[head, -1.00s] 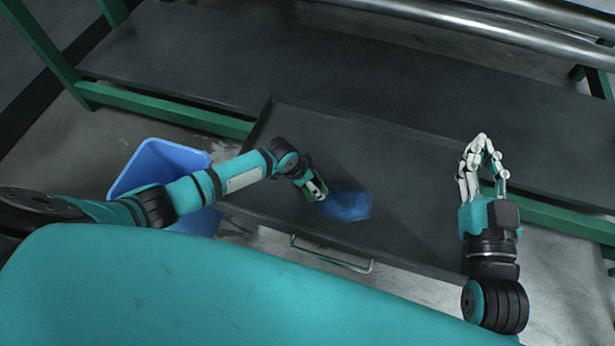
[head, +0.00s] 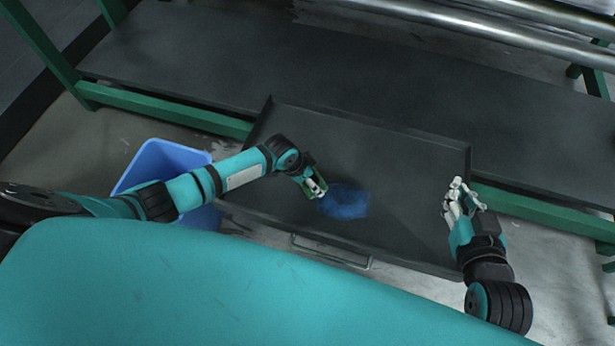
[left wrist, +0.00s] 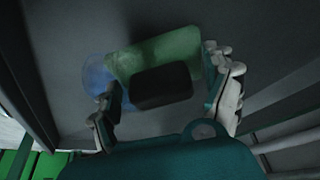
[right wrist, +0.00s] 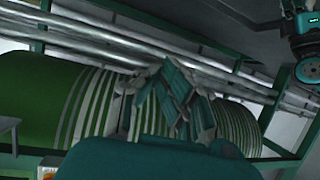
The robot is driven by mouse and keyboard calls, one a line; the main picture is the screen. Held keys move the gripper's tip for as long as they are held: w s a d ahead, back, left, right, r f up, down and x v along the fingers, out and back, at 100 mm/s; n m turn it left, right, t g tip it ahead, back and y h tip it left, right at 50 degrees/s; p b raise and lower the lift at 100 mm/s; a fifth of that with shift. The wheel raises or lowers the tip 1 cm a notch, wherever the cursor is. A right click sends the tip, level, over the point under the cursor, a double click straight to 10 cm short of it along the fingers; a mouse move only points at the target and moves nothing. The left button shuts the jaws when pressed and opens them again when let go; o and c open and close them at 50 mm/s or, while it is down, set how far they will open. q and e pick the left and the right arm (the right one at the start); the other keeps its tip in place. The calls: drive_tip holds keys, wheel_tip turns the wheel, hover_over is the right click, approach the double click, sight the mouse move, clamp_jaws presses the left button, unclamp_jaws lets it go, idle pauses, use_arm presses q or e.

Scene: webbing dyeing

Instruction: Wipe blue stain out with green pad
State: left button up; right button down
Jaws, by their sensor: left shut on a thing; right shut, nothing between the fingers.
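The blue stain (head: 345,201) lies on the floor of a dark drawer tray (head: 385,150). It also shows in the left wrist view (left wrist: 96,75), partly covered by the green pad. My left gripper (head: 314,187) is over the tray at the stain's left edge. It is shut on the green pad (left wrist: 170,52), which has a black block-like handle (left wrist: 162,86) between the fingers. The pad is mostly hidden in the head view. My right gripper (head: 457,193) is shut and empty above the tray's right edge; its closed fingers show in the right wrist view (right wrist: 172,95).
A blue bin (head: 160,160) stands on the floor left of the tray. The tray's handle (head: 332,256) is at its front edge. Green frame bars (head: 170,110) and steel rollers (head: 480,28) lie behind. The right half of the tray is clear.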

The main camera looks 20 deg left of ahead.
use_arm(q)
drive_tip(key=shift+r+p, duration=1.05)
drive_tip(key=shift+p, duration=0.05)
drive_tip(key=shift+r, duration=0.1)
drive_tip(key=shift+r+p, duration=1.2)
drive_tip(key=shift+p, duration=0.2)
use_arm(e)
drive_tip(key=s+d+f+g+h, duration=0.1)
drive_tip(key=s+d+f+g, duration=0.1)
drive_tip(key=s+g, duration=0.3)
drive_tip(key=s+d+f+g+h, duration=0.1)
drive_tip(key=s+f+g, duration=0.3)
drive_tip(key=s, duration=0.5)
drive_tip(key=shift+s+d+f+m+g+h, duration=0.3)
drive_tip(key=shift+d+f+m+g, duration=0.1)
drive_tip(key=shift+d+f, duration=0.4)
drive_tip(key=shift+d+r, duration=0.1)
